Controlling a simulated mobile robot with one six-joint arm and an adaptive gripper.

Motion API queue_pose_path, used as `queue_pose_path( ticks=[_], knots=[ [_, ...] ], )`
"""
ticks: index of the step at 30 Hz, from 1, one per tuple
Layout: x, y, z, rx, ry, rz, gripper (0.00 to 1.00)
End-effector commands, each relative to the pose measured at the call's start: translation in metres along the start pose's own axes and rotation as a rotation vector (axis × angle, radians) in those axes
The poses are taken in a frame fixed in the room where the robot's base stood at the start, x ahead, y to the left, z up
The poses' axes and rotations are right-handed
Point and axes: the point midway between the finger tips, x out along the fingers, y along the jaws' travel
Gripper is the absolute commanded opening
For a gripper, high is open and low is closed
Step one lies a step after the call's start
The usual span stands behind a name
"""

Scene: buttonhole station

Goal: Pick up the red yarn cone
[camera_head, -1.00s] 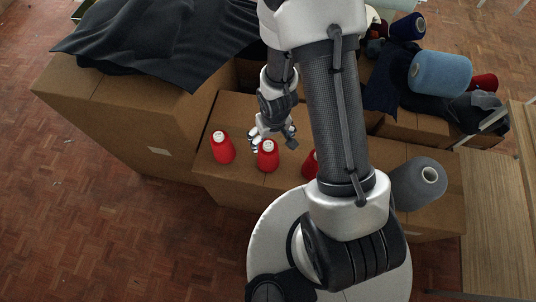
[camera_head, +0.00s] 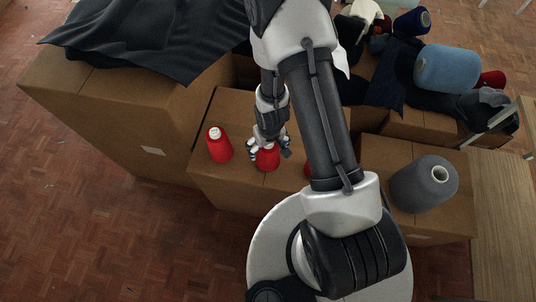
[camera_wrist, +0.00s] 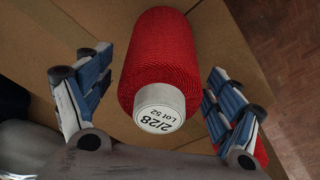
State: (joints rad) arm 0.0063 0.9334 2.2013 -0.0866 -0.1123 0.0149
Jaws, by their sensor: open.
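Three red yarn cones show on a cardboard box. One red cone (camera_head: 219,146) stands upright at the left. The middle red cone (camera_head: 266,160) stands under my gripper (camera_head: 265,147), which partly covers its top. A third red cone (camera_head: 309,168) is mostly hidden behind my arm. In the wrist view a red cone (camera_wrist: 158,58) lies between the spread fingers of my gripper (camera_wrist: 155,100), its white end marked "2/28 LOT 52" towards the camera. The fingers are open, with a gap on each side. A bit of red shows behind the right finger (camera_wrist: 261,152).
The cones' cardboard box (camera_head: 232,109) adjoins a larger box (camera_head: 90,105) draped with dark cloth (camera_head: 150,38). A grey cone (camera_head: 420,186) stands at the right. A blue cone (camera_head: 447,68) and dark cloths lie behind it. A wooden table (camera_head: 505,220) is at the far right.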

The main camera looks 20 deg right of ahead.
Motion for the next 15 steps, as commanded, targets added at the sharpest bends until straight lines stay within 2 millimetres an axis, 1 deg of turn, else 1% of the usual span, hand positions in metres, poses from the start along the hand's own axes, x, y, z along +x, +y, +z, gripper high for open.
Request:
queue_pose_path(
  ticks=[1,6,15],
  knots=[
    [0.0025,-0.0001,-0.0002,0.0,0.001,0.0,0.85],
    [0.0009,0.0,-0.0006,0.0,0.001,0.0,0.85],
    [0.0008,0.0,-0.0005,0.0,0.001,0.0,0.65]
  ],
)
